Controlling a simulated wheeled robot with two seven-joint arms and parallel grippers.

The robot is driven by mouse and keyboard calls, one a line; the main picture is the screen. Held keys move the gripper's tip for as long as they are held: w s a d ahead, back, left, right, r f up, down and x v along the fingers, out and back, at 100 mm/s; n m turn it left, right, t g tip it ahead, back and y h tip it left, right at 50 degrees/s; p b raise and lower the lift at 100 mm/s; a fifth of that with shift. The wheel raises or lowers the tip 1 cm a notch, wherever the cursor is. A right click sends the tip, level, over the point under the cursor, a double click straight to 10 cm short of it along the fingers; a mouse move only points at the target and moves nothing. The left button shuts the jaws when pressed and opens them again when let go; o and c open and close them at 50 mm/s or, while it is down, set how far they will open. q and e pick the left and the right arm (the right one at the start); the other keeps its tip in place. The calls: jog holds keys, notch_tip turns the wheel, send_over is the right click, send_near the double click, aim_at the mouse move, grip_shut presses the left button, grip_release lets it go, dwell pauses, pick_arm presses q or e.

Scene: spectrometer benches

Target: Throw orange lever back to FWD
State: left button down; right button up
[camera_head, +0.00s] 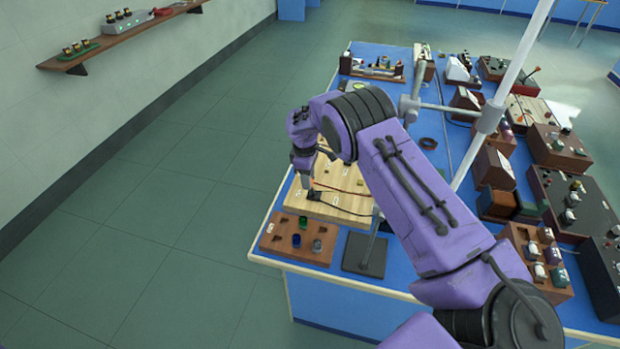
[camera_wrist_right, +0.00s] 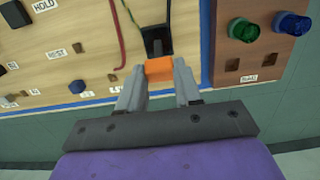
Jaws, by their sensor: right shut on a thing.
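The orange lever (camera_wrist_right: 158,69) shows in the right wrist view, with its orange end between the two grey fingers of my right gripper (camera_wrist_right: 159,76). The fingers are shut on it from both sides. The lever's black base (camera_wrist_right: 156,42) sits on a light wooden board (camera_wrist_right: 90,60) just beyond the fingertips. In the head view my right gripper (camera_head: 305,183) reaches down over the left part of the wooden board (camera_head: 348,181). There the lever is mostly hidden by the gripper. A FWD label cannot be read in either view. My left gripper is not in view.
Small labels such as HOLD (camera_wrist_right: 45,5) and black parts are on the board. A brown block (camera_head: 270,243) with green, blue and grey knobs stands at its near left. A metal pole (camera_head: 510,85) and several instrument boxes (camera_head: 560,149) are to the right. Floor on the left is clear.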

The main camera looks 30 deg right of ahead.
jog(key=shift+w+a+f, duration=0.15)
jog(key=shift+w+f, duration=0.05)
jog(key=shift+f, duration=0.05)
jog(key=shift+a+r+g+h+b, duration=0.1)
jog(key=shift+r+g+h+b, duration=0.1)
jog(key=shift+g+h+b, duration=0.15)
jog(key=o, duration=1.1)
jog(key=shift+c, duration=0.2)
